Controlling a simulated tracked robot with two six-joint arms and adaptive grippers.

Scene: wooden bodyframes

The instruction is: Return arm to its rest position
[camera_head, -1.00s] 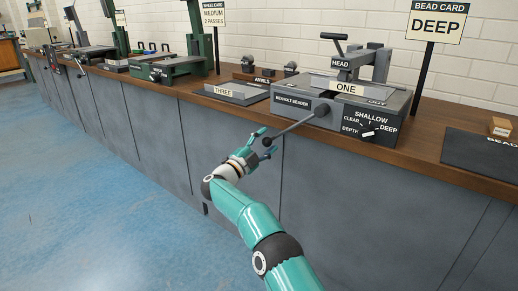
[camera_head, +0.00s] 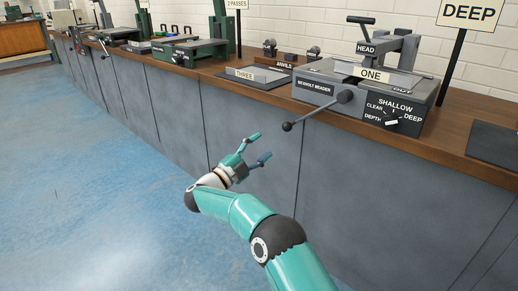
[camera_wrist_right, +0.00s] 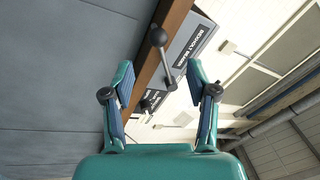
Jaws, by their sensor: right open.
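My right arm is teal and comes in from the bottom of the head view. Its gripper (camera_head: 262,149) is open and empty, in front of the grey cabinet face and below the bench top. The beader machine (camera_head: 365,95) stands on the bench, with a lever ending in a black ball knob (camera_head: 287,126). The knob is apart from my fingers, up and to the right of them. In the right wrist view my open fingers (camera_wrist_right: 160,85) show with a gap between them, and the lever knob (camera_wrist_right: 158,37) appears beyond them. My left gripper is not in view.
The wooden bench (camera_head: 455,135) runs along the wall above grey cabinets (camera_head: 340,190). A grey tray marked THREE (camera_head: 252,77) and green machines (camera_head: 185,50) stand farther left. The blue floor (camera_head: 90,200) at left is clear.

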